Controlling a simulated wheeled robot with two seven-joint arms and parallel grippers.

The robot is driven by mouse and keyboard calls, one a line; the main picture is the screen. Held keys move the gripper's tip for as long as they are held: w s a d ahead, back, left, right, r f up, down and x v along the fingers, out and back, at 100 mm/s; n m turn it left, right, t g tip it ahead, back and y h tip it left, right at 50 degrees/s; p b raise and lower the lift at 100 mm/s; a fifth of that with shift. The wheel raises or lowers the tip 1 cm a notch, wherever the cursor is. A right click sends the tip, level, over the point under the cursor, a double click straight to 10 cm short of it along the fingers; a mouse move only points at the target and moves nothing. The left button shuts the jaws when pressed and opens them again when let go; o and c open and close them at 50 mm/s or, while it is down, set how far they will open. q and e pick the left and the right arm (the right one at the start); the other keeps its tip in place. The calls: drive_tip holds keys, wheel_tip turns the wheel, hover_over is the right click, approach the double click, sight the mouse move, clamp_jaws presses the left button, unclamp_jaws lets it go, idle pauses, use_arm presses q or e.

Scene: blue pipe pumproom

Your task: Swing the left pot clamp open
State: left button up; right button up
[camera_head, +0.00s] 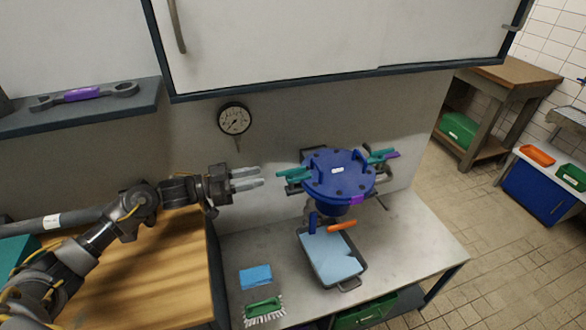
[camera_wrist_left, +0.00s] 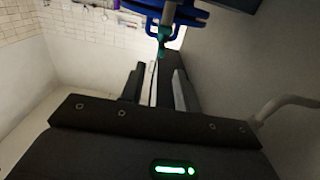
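The pot (camera_head: 338,182) is blue with a bolted round lid and stands over the bench against the wall. Its left clamp (camera_head: 292,175) is teal and sticks out to the left. In the left wrist view, the open fingers (camera_wrist_left: 159,88) point toward the teal clamp (camera_wrist_left: 162,40), with the blue pot (camera_wrist_left: 185,18) beyond. My right gripper is not in view.
A pressure gauge (camera_head: 234,119) is on the wall above. Below the pot are a tray (camera_head: 333,262), an orange-handled item (camera_head: 342,226), a blue cloth (camera_head: 255,277) and a green brush (camera_head: 264,307). A cabinet (camera_head: 320,40) overhangs. A wrench (camera_head: 84,95) lies on the shelf.

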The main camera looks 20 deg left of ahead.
sight(291, 169)
use_arm(q)
drive_tip(key=p+x, duration=0.3)
drive_tip(key=x, duration=0.6)
drive_tip(key=shift+w+d+r+p, duration=0.1)
drive_tip(key=shift+w+d+p, duration=0.05)
drive_tip(key=shift+d+p, duration=0.15)
drive_tip(key=shift+w+d, duration=0.35)
drive_tip(key=shift+d, duration=0.15)
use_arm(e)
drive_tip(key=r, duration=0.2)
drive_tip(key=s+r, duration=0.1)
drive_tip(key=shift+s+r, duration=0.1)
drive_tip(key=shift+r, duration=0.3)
use_arm(q)
drive_tip(key=shift+c, duration=0.3)
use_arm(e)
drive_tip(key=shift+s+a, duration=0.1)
use_arm(q)
clamp_jaws()
